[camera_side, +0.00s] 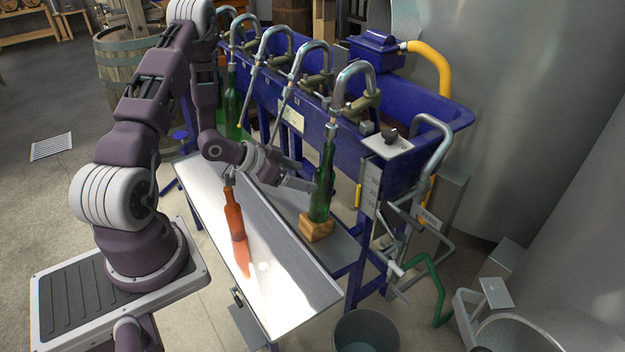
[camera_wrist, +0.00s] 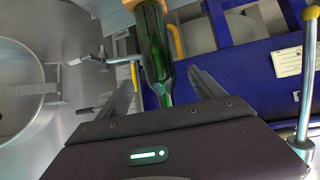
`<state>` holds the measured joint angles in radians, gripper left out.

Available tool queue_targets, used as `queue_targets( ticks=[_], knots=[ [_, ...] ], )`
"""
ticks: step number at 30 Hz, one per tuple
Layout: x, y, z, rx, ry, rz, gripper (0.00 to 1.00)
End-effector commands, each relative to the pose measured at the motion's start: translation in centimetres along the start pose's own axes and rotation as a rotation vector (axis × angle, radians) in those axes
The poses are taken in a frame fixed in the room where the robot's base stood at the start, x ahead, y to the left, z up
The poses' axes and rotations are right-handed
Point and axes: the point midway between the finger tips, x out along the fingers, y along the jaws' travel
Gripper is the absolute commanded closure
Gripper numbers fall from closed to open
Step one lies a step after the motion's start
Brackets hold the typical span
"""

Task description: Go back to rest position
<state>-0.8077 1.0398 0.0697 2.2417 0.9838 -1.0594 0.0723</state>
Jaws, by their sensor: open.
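My gripper (camera_side: 305,186) is open and sits just left of a green bottle (camera_side: 322,180). The bottle stands upright on a small wooden block (camera_side: 316,228), its neck up at the rightmost filling spout (camera_side: 340,100). In the wrist view the two fingers of my gripper (camera_wrist: 161,80) are spread, with a gap on each side of the green bottle (camera_wrist: 153,45). I cannot tell how far the bottle reaches in between the fingers.
An orange bottle (camera_side: 235,218) stands on the shiny metal shelf (camera_side: 290,290) below my forearm. The blue filler trough (camera_side: 420,120) with several curved spouts runs behind. Other green bottles (camera_side: 232,105) stand further left. A grey bucket (camera_side: 365,335) is at the front.

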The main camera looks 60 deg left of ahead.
Motion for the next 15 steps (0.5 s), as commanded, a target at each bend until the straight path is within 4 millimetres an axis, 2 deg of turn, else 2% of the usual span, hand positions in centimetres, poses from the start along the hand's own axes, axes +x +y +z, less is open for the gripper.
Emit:
queue_targets(
  ticks=[2,4,8,9,11,12,14,15],
  knots=[
    [-0.7,-0.1,-0.5,0.014,-0.010,-0.009,0.22],
    [-1.2,-0.6,-2.2,0.061,-0.053,-0.046,0.22],
    [-4.2,-0.8,-8.2,0.159,-0.191,-0.196,0.22],
    [-5.8,-0.3,-10.2,0.168,-0.226,-0.246,0.22],
    [-8.6,1.3,-12.8,0.161,-0.267,-0.308,0.22],
    [-10.7,2.7,-14.2,0.146,-0.286,-0.339,0.22],
    [-14.1,5.4,-15.6,0.108,-0.311,-0.368,0.22],
    [-16.4,7.6,-16.1,0.076,-0.324,-0.373,0.22]
  ],
)
